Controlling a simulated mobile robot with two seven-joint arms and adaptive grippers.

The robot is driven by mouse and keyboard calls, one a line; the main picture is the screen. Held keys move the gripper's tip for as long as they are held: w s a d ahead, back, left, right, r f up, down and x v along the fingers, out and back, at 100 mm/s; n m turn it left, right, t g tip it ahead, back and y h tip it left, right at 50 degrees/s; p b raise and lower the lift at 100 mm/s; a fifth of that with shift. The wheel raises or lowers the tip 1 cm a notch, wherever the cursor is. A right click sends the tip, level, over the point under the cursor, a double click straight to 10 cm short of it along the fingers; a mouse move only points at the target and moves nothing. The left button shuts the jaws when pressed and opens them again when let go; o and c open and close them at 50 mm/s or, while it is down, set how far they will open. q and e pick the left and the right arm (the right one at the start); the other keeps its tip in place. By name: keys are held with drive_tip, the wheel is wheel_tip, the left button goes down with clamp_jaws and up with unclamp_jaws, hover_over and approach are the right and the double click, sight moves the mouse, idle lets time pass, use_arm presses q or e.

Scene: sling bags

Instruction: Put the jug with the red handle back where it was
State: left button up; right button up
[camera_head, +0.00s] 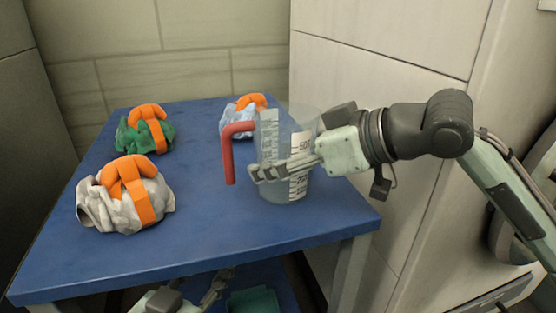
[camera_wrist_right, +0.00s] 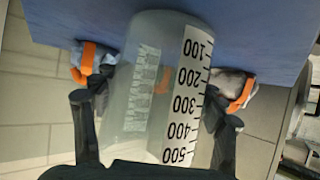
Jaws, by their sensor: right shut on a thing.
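The clear jug (camera_head: 284,188) with the red handle (camera_head: 229,152) is upright at the right side of the blue table (camera_head: 215,240). Its handle points left. My right gripper (camera_head: 283,168) reaches in from the right and is shut around the jug's body. In the right wrist view the jug (camera_wrist_right: 150,85) sits between the two fingers, with its printed scale showing. The jug's base is at or just over the tabletop; I cannot tell if it touches. My left gripper (camera_head: 195,297) shows partly at the bottom edge, below the tabletop's front edge; its jaw state is unclear.
Bundled sling bags with orange straps stand on the table: a green one (camera_head: 133,138) at back left, a whitish one (camera_head: 95,205) at front left, and a light blue one (camera_head: 232,122) behind the jug. A teal container (camera_head: 252,302) is below. The table's front middle is clear.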

drive_tip(key=o, duration=1.4)
drive_tip(key=shift+f, duration=0.15)
drive_tip(key=shift+d+r, duration=0.1)
drive_tip(key=shift+r, duration=0.15)
use_arm(q)
drive_tip(key=s+a+f+g+y+p, duration=0.1)
drive_tip(key=a+f+g, duration=0.1)
drive_tip(key=f, duration=0.3)
drive_tip(key=shift+s+a+g+y, duration=0.35)
drive_tip(key=shift+a+g+y, duration=0.05)
drive_tip(key=shift+a, duration=0.4)
use_arm(e)
drive_tip(key=v, duration=1.1)
drive_tip(key=shift+s+d+r, duration=0.2)
drive_tip(key=shift+s+d, duration=0.05)
